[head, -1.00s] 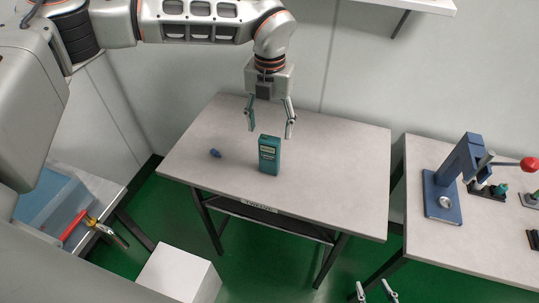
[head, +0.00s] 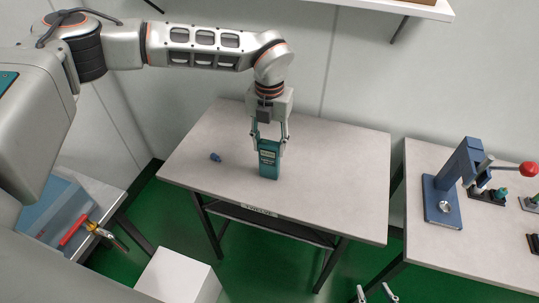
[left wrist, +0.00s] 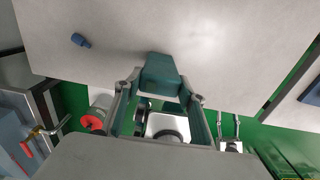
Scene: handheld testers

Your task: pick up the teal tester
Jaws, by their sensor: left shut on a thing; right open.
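The teal tester (head: 268,163) stands upright on the grey table (head: 335,170) in the head view, with a small pale screen on its front. My left gripper (head: 269,146) comes down from above and is shut on the tester's upper part, one finger on each side. In the left wrist view, the tester (left wrist: 161,72) shows between the fingers of my left gripper (left wrist: 160,95). My right gripper (head: 375,292) is open and empty at the bottom edge of the head view, away from the table.
A small blue part (head: 215,157) lies on the table left of the tester. A second table at right holds a blue lever press (head: 443,203). A bin and red-handled tools (head: 73,230) are at lower left. A white box (head: 180,277) stands on the green floor.

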